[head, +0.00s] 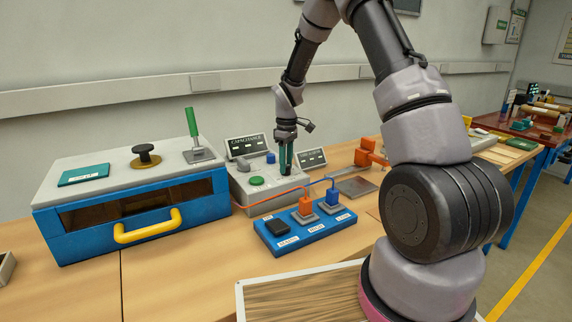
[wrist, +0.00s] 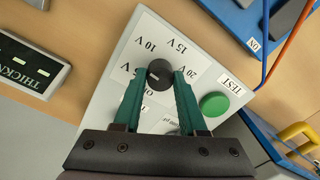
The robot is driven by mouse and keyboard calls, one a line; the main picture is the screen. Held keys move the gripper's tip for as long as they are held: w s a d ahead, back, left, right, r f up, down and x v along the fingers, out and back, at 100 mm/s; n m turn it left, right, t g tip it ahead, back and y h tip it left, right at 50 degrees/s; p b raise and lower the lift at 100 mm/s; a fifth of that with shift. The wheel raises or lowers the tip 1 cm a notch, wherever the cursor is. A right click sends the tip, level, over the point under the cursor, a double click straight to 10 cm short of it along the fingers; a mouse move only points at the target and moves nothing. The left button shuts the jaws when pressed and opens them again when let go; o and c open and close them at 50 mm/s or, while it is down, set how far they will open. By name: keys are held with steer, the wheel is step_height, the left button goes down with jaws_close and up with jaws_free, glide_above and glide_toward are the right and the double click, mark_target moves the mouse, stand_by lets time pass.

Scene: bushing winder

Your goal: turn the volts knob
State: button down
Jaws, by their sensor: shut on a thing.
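The volts knob (wrist: 157,78) is a small black round knob with a light pointer mark, in the middle of a white dial plate with voltage labels in the wrist view. My gripper (wrist: 158,80) has its two green fingers shut on the knob, one on each side. The pointer mark is partly visible; the exact reading is hard to tell.
A green test button (wrist: 213,104) sits beside the knob, and a blue knob (head: 270,157) is on the tester. A blue terminal board (head: 318,236) with orange and blue leads stands in front. A blue case with a yellow handle (head: 150,230) is to the left. Small displays (head: 311,158) stand behind.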

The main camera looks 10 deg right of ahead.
steer(key=m, duration=0.4)
steer(key=shift+m, duration=0.3)
steer(key=m, duration=0.3)
steer(key=shift+m, duration=0.4)
steer(key=m, duration=1.5)
steer(key=shift+t, duration=0.3)
steer(key=m, duration=0.5)
steer(key=shift+m, duration=0.3)
